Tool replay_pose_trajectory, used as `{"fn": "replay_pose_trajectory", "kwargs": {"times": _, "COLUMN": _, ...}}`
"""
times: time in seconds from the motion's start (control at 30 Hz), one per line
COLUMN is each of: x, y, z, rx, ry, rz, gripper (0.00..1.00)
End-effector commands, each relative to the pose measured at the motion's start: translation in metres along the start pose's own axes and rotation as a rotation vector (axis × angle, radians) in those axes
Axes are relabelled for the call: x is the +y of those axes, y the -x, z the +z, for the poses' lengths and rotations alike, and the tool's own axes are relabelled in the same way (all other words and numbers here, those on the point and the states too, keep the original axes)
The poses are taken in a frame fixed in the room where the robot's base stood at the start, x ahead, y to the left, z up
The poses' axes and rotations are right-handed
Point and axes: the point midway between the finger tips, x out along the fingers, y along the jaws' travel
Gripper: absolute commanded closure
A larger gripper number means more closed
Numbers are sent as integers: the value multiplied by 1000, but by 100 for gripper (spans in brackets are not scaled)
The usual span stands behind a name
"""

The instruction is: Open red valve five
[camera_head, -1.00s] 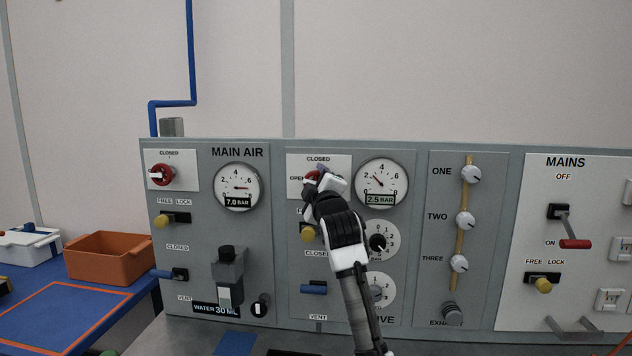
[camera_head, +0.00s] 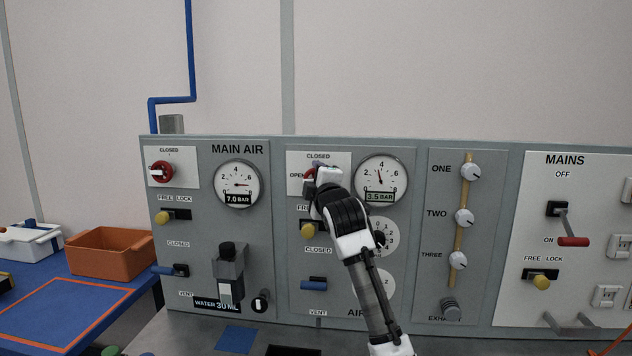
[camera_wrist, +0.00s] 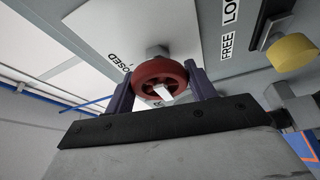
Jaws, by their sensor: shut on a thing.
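The red valve wheel (camera_head: 308,183) sits on the white plate labelled CLOSED and OPEN, mostly hidden behind my gripper (camera_head: 318,176). In the wrist view the red wheel (camera_wrist: 160,80) with its white pointer mark is between the two dark fingers of my gripper (camera_wrist: 161,88), which is shut on its rim. The gauge (camera_head: 381,180) to the right of the valve shows 3.5 BAR.
A yellow knob (camera_head: 307,230) lies just below my gripper, partly hidden, with a blue lever (camera_head: 313,285) further down. My forearm covers part of the lower dials.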

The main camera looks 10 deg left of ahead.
Motion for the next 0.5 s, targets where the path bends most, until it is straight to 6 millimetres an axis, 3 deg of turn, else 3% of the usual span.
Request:
{"fn": "replay_pose_trajectory", "kwargs": {"times": 0.07, "x": 0, "y": 0, "z": -1, "rx": 1, "ry": 3, "rz": -1, "gripper": 68}}
{"fn": "replay_pose_trajectory", "kwargs": {"times": 0.1, "x": 0, "y": 0, "z": -1, "rx": 2, "ry": 3, "rz": -1, "gripper": 40}}
{"fn": "replay_pose_trajectory", "kwargs": {"times": 0.23, "x": 0, "y": 0, "z": -1, "rx": 1, "ry": 2, "rz": 0, "gripper": 23}}
{"fn": "replay_pose_trajectory", "kwargs": {"times": 0.5, "x": 0, "y": 0, "z": 0, "rx": 1, "ry": 1, "rz": 1, "gripper": 23}}
